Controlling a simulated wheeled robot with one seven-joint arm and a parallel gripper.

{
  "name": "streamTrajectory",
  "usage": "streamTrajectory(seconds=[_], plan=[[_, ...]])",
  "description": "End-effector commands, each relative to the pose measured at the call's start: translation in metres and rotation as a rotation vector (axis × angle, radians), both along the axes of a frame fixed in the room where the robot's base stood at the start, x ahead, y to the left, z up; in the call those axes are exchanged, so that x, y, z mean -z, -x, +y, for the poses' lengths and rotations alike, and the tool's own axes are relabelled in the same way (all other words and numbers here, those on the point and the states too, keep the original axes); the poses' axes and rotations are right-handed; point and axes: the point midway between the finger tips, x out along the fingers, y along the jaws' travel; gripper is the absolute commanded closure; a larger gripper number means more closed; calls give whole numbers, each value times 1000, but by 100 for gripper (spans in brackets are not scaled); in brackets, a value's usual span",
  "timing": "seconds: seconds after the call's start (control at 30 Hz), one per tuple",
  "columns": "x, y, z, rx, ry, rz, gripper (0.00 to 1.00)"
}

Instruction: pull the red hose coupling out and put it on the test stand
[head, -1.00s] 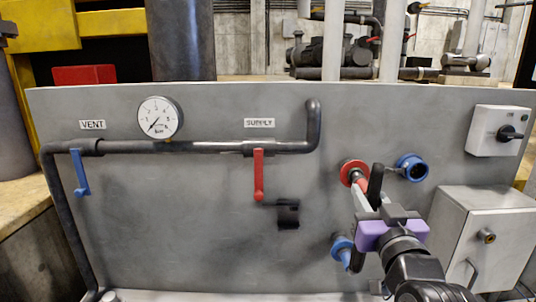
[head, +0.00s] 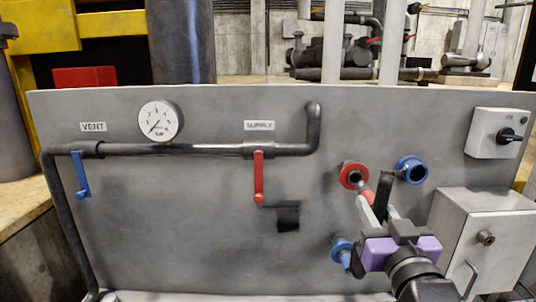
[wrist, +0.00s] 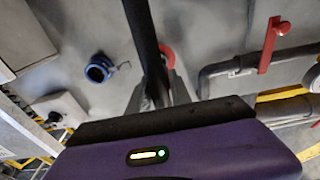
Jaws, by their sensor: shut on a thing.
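The red-ringed socket (head: 354,175) on the grey panel shows a dark opening. The red hose coupling (head: 367,195) is just in front of it, below and to the right in the picture, and looks apart from the ring. My gripper (head: 378,206) is shut on the coupling; its fingers hide most of it. A black hose (head: 387,186) rises beside the fingers. In the wrist view the hose (wrist: 143,38) crosses before the fingers, and the red ring (wrist: 167,56) shows behind it. I cannot pick out a test stand for certain.
A blue socket (head: 412,169) is at the upper right of the red one, and another blue fitting (head: 342,250) is below. A black bracket (head: 288,218), a red supply lever (head: 258,178) and pipes are to the left. A grey box (head: 480,235) juts out at right.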

Motion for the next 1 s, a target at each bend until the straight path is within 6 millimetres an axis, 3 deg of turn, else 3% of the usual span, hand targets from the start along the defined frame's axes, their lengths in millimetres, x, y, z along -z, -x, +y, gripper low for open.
streamTrajectory(seconds=[0.5,1.0], plan=[[-1,18,0,0,0,-3,100],[-1,20,0,0,0,-3,100]])
